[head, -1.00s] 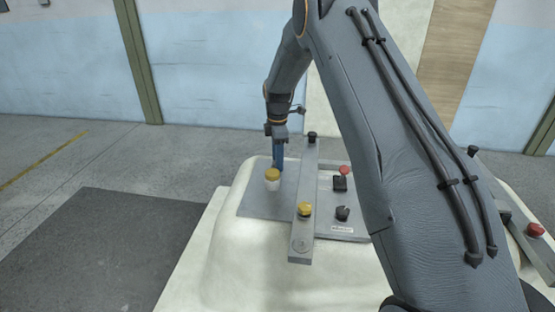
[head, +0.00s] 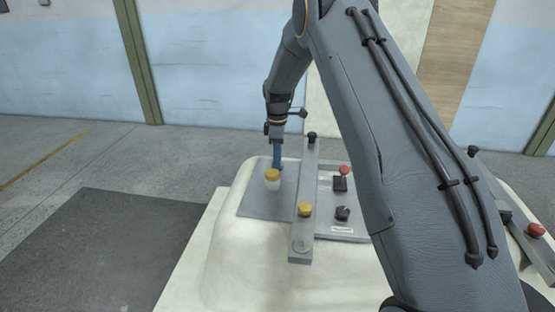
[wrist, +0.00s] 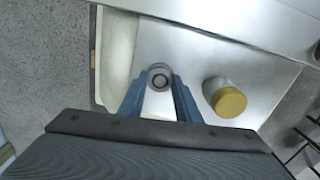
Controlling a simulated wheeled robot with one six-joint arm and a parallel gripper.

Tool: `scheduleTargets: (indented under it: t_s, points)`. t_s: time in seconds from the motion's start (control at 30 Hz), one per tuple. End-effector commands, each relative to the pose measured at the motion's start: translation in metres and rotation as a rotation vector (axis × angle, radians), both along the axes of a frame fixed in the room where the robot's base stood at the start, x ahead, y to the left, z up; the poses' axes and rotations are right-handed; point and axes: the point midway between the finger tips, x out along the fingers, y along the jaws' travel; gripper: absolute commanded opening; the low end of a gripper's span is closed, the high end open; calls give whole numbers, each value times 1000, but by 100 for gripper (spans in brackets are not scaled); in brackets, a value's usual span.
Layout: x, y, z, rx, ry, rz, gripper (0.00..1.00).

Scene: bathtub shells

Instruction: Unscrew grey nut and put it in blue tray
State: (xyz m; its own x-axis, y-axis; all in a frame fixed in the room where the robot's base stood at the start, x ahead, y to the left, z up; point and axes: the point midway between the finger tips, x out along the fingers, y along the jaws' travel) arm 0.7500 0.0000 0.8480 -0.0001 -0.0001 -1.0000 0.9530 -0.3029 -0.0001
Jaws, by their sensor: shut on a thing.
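My gripper (wrist: 157,92) has its two blue fingers on either side of a small round grey nut (wrist: 160,69) with a dark centre, seen in the wrist view. The fingers are shut on it. The nut is over the grey metal plate (wrist: 185,48); I cannot tell how far it is unscrewed. In the head view my gripper (head: 277,156) points straight down at the plate's far left part, and the nut is hidden there. No blue tray shows in either view.
A yellow-capped white post (head: 272,177) stands close by my gripper; it also shows in the wrist view (wrist: 229,101). A raised grey bar (head: 302,235) with a yellow knob (head: 305,209) crosses the plate. Red (head: 344,170) and black knobs (head: 342,213) stand right of it.

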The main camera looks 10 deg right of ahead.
Motion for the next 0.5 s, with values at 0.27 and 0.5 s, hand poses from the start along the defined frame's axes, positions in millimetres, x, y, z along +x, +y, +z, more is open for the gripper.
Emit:
scheduleTargets:
  t_s: [0.27,0.5]
  points:
    - [0,0,0,0,0,354,4]
    - [0,0,0,0,0,663,4]
